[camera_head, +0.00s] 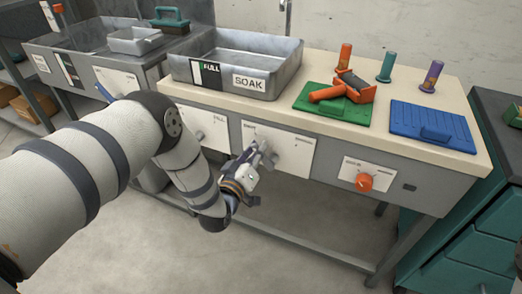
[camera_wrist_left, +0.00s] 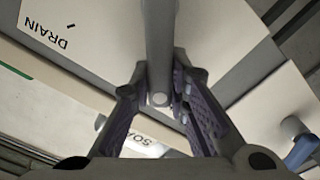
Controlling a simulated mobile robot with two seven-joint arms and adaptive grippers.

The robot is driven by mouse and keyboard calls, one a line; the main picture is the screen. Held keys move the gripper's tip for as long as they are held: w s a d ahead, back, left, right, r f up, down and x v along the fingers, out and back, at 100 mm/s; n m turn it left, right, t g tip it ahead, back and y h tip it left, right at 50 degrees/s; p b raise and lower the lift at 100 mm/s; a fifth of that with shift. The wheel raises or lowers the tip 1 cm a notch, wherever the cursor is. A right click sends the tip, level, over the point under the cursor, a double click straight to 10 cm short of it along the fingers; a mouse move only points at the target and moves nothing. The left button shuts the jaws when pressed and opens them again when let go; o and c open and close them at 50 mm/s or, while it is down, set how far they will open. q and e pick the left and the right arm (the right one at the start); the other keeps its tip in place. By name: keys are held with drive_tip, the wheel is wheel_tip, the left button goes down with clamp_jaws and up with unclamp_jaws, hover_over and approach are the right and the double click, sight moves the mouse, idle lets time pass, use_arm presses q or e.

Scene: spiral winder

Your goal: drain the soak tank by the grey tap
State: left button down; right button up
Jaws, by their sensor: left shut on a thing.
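The soak tank (camera_head: 290,58) is a grey metal tray on the bench, with a SOAK label and a FULL gauge (camera_head: 207,75) on its front. Below it, a white plate (camera_head: 297,152) on the bench front carries the grey tap. My left gripper (camera_head: 262,152) is at this tap and largely hides it. In the left wrist view the grey tap's lever (camera_wrist_left: 160,45) runs between my two fingers, which are shut on it. A plate marked DRAIN (camera_wrist_left: 50,32) shows behind it. My right gripper is out of view.
An orange knob (camera_head: 364,182) sits on the bench front to the right. On the bench top are a green board (camera_head: 331,112) with an orange winder, a blue board (camera_head: 434,124) and several coloured spools. A second sink unit (camera_head: 84,47) stands left. The floor below is clear.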

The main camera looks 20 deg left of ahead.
use_arm(q)
drive_tip(key=shift+a+f+n, duration=0.15)
drive_tip(key=shift+f+n, duration=0.1)
drive_tip(key=shift+n, duration=0.25)
drive_tip(key=shift+s, duration=0.1)
drive_tip(key=c, duration=1.5)
unclamp_jaws()
drive_tip(key=s, duration=1.2)
drive_tip(key=shift+a, duration=0.25)
